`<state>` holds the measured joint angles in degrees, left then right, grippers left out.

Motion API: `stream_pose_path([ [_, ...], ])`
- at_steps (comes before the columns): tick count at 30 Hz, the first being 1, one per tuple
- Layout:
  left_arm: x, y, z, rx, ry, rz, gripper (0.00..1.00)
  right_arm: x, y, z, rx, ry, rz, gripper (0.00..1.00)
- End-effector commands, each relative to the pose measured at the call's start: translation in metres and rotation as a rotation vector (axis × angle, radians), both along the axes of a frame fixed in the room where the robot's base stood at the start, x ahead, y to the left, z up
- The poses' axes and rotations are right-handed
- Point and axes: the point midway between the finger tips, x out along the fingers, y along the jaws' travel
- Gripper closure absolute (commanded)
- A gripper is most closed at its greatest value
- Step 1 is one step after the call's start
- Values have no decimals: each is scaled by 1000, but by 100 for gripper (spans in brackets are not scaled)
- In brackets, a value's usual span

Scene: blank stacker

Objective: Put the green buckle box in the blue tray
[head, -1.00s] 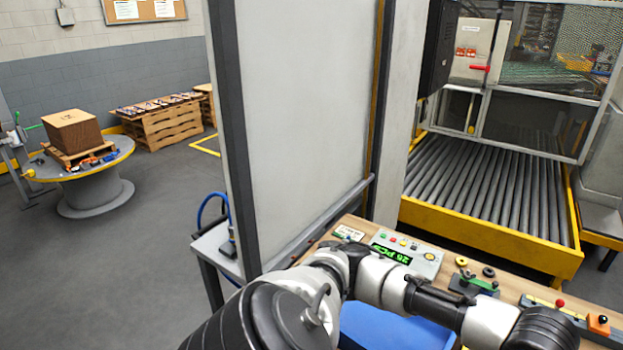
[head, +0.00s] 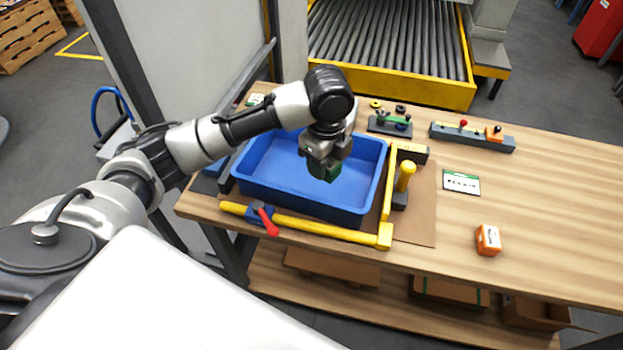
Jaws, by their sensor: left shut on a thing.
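My left gripper (head: 325,158) is shut on a dark green box (head: 327,171), the green buckle box. It holds the box over the blue tray (head: 256,184), within the tray's outline as seen from the head. I cannot tell whether the box touches the tray floor. The tray stands on the wooden bench, and the visible part of its floor looks empty. My right gripper is not in view.
A yellow clamp frame (head: 320,231) with a red handle runs along the tray's front and right sides. An orange box (head: 488,240), a small sign card (head: 461,183) and a grey fixture bar (head: 472,136) are on the bench (head: 560,220). The bench's right part is mostly clear.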

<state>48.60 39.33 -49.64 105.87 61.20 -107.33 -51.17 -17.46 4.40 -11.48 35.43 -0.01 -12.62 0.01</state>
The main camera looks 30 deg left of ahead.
Motion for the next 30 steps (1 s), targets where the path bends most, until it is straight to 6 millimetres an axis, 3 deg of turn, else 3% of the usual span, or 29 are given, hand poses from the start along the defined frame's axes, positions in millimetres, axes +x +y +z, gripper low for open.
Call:
stream_pose_path([
  [9,37,7,-5,4,9,-747,85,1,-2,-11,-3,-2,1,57],
  [15,52,10,-6,3,13,-1081,85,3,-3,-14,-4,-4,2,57],
  [23,55,24,-13,2,19,-1221,85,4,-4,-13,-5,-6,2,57],
  [30,50,77,-45,1,22,-1218,85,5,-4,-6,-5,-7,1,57],
])
